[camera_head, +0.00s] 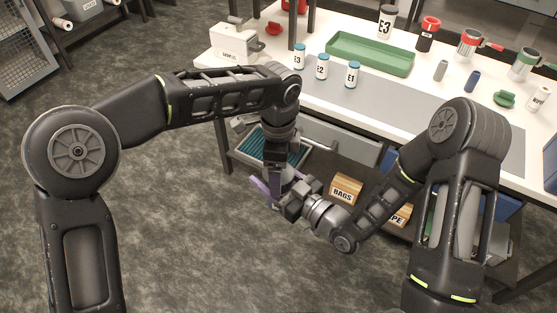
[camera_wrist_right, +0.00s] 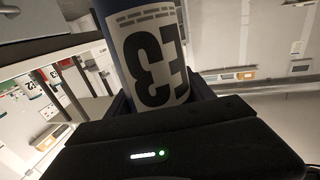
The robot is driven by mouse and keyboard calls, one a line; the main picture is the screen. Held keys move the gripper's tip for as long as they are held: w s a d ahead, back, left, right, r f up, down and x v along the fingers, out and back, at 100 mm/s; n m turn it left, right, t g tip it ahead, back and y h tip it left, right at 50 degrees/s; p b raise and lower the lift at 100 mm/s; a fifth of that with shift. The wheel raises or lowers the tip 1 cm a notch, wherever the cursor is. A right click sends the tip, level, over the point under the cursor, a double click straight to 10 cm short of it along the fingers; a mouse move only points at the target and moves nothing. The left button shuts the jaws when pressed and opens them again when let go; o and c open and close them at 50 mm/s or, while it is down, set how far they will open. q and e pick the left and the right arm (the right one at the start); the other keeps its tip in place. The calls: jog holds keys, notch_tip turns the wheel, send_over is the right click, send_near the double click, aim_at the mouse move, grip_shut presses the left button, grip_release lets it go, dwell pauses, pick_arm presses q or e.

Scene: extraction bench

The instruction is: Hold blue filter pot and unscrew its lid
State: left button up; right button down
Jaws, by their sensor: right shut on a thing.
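The blue filter pot (camera_wrist_right: 155,55) fills the upper middle of the right wrist view, with a white label and large black characters upside down. My right gripper (camera_head: 287,196) is shut on the pot; the dark jaws sit at either side of it in the wrist view. My left gripper (camera_head: 277,172) points down from above and meets the right one in front of the bench. The grippers hide most of the pot in the head view. The lid cannot be made out, nor can I tell whether the left fingers touch it.
The white bench (camera_head: 420,100) stands behind my arms, with small vials E3 (camera_head: 299,56), E2 (camera_head: 321,67) and E1 (camera_head: 351,75), a green tray (camera_head: 370,53) and several pots. Below are a BAGS box (camera_head: 345,188) and a teal-lined tray (camera_head: 250,145).

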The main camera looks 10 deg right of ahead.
pick_arm(q)
jog(key=shift+f, duration=0.1)
jog(key=c, duration=1.5)
jog(key=shift+o, duration=0.2)
jog(key=n, duration=0.3)
jog(key=o, duration=1.5)
jog(key=shift+o, duration=0.2)
jog(key=shift+r, duration=2.3)
